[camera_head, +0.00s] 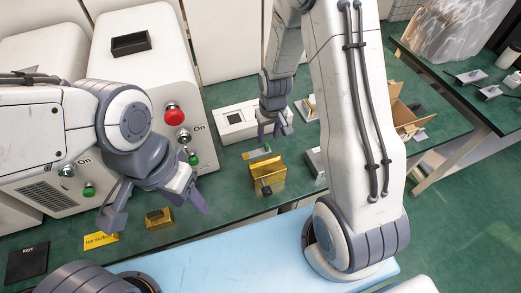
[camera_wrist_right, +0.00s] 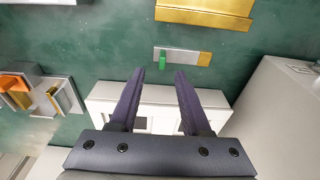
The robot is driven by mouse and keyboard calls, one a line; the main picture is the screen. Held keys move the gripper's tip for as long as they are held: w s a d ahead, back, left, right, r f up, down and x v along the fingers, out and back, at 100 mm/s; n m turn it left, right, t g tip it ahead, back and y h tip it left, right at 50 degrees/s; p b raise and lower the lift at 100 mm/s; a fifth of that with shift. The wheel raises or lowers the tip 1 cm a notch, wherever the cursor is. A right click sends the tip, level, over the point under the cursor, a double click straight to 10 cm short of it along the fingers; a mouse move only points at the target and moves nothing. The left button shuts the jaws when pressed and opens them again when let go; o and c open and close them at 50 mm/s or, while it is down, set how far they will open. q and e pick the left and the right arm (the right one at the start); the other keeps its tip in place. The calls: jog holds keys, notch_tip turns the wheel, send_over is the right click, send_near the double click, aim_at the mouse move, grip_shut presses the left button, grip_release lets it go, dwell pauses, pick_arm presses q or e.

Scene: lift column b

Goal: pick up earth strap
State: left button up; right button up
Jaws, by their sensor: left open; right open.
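A small flat piece, grey with a green part and a yellowish end, lies on the green bench (camera_head: 225,178) in the head view (camera_head: 257,153). It also shows in the right wrist view, just beyond the fingertips (camera_wrist_right: 183,57). It may be the earth strap; I cannot tell for sure. My right gripper (camera_head: 275,134) is open and empty, above the bench near this piece and in front of a white box (camera_head: 232,122). Its two dark fingers show apart in the right wrist view (camera_wrist_right: 159,73). My left gripper (camera_head: 154,212) is open and empty, farther left above a small yellow block (camera_head: 159,217).
A larger yellow block (camera_head: 267,175) stands in front of the small piece. A white cabinet with a red button (camera_head: 174,114) stands at the left. An open cardboard box (camera_head: 403,112) is at the right. A black item (camera_head: 27,262) and yellow label (camera_head: 101,240) lie front left.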

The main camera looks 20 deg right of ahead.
aim_at(267, 144)
notch_tip(267, 144, down, 5)
jog(key=shift+w+a+r, duration=0.1)
jog(key=shift+w+a, duration=0.05)
grip_shut()
dwell(0.4)
